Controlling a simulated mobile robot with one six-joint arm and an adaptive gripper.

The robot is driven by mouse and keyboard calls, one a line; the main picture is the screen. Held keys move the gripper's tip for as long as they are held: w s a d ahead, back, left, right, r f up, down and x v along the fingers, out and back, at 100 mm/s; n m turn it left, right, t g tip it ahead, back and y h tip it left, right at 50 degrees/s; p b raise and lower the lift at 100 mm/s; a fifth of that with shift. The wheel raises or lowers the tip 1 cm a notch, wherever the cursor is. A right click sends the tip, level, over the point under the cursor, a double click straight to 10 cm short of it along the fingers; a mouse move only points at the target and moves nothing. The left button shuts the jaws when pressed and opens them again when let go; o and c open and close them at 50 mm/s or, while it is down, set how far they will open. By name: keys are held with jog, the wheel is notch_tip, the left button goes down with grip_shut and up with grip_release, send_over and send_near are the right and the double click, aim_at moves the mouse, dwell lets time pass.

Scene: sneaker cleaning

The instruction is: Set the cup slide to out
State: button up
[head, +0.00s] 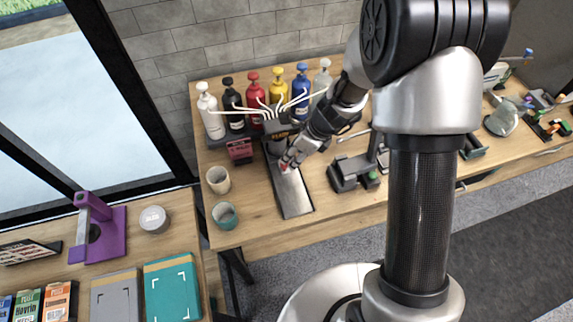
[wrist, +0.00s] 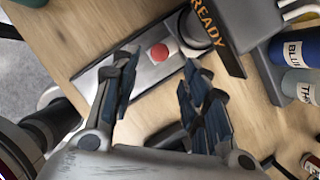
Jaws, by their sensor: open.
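The cup slide is a long metal track (head: 293,196) on the wooden table, running from under the dispenser toward the table's front edge. A round red knob (head: 285,168) sits nearer its dispenser end; it also shows in the wrist view (wrist: 159,52), on the metal plate (wrist: 150,74). My gripper (head: 289,160) is over the track close to the knob. In the wrist view my gripper (wrist: 158,72) is open, with the knob showing between and just beyond the fingertips. Whether the fingers touch the knob I cannot tell. Nothing is held.
The dispenser's READY sign (wrist: 207,38) stands close to my right finger. Several pump bottles, such as the blue one (head: 301,92), line the back. A beige cup (head: 218,180) and a teal cup (head: 225,215) stand left of the track. A grey device (head: 352,173) stands right.

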aim_at(287, 164)
jog(key=b+x, duration=0.2)
jog(key=x, duration=0.5)
jog(key=shift+f, duration=0.1)
jog(key=shift+c, duration=0.4)
grip_shut()
